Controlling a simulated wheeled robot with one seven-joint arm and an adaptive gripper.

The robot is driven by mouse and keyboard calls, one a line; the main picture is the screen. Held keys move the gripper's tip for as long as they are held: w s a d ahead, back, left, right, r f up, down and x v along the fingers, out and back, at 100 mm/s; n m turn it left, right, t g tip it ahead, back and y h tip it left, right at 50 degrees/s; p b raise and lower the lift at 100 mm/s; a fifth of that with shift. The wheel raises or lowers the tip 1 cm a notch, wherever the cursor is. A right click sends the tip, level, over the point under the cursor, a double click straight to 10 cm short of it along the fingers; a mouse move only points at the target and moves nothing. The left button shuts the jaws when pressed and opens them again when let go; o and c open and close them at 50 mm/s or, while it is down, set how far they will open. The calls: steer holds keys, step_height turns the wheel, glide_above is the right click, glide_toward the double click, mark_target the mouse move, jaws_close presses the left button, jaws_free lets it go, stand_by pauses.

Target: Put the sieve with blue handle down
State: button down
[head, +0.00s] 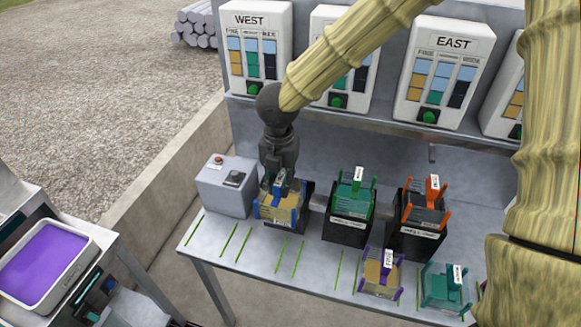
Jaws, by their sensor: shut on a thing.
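The sieve with the blue handle (278,212) has a yellow-tan body and blue corner parts. It is at the left part of the metal table (225,240), over or in a black holder (303,196) that it partly covers. I cannot tell whether it rests there or hangs just above. My gripper (282,186) points down from above and is shut on the sieve's blue handle. The fingertips are small and dark here, and the handle is partly hidden by them.
To the right, a green-handled sieve (352,192) and an orange-handled one (428,205) sit in black holders. A purple-handled sieve (381,276) and a teal one (443,288) stand at the front. A grey button box (226,186) is close on the left. Labelled dispensers (254,48) stand behind.

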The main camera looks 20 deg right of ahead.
steer(key=w+d+f+p, duration=0.4)
steer(key=w+d+f, duration=0.1)
steer(key=w, duration=0.4)
steer(key=shift+f, duration=0.25)
steer(key=shift+s+f, duration=0.1)
steer(key=shift+s, duration=0.05)
steer(key=c, duration=1.3)
jaws_free()
steer(key=shift+a, duration=0.1)
step_height(320, 180, up, 12)
steer(key=shift+r+b, duration=0.15)
steer(key=shift+b, duration=1.05)
